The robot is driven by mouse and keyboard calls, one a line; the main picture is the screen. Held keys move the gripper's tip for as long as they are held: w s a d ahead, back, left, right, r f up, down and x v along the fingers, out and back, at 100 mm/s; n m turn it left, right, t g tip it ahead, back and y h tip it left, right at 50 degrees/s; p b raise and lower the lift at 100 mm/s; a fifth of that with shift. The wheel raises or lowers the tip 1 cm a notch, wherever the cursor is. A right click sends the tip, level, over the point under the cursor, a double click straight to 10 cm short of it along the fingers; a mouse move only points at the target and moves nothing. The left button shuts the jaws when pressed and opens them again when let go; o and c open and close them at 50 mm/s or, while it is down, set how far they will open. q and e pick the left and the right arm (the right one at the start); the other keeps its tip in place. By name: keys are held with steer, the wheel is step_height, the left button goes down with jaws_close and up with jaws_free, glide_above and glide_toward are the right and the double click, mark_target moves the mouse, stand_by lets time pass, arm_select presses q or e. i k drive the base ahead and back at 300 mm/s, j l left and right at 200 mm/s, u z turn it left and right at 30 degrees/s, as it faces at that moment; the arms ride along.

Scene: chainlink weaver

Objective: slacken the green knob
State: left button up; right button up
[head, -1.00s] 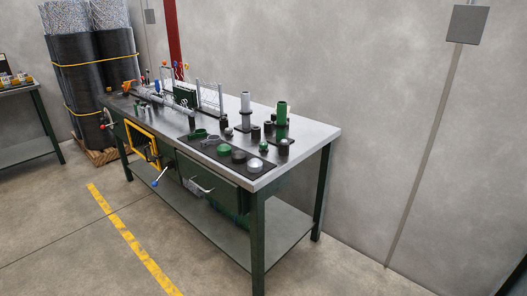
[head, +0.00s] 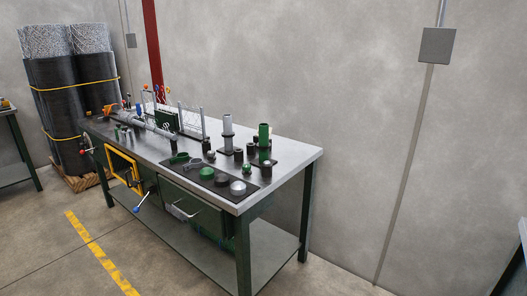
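A workbench (head: 300,158) with a grey top and dark green frame stands in the middle of the head view. On its front right part, a dark mat (head: 219,188) carries a low green round piece (head: 207,173) and grey ones. A small green knob-like piece (head: 247,168) stands behind them. A taller green cylinder (head: 263,136) stands upright further back. I cannot tell which green piece is the task's knob. A blue-tipped lever (head: 137,209) sticks out at the front by a yellow frame (head: 139,177). Neither of my grippers is in view.
Wrapped mesh rolls (head: 62,95) stand on a pallet at the back left. Another table (head: 18,177) is at the left edge. A drawer with a handle (head: 183,210) is in the bench front. The floor in front, with a yellow line (head: 100,255), is clear.

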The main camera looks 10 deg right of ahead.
mark_target(246, 167)
steer(key=i+j+z, duration=0.2)
steer(key=i+j, duration=0.2)
steer(key=i+j+z, duration=0.15)
steer(key=i+j, duration=0.2)
steer(key=j, duration=0.15)
steer(key=i+j+z, duration=0.2)
steer(key=i+j, duration=0.15)
steer(key=j, duration=0.15)
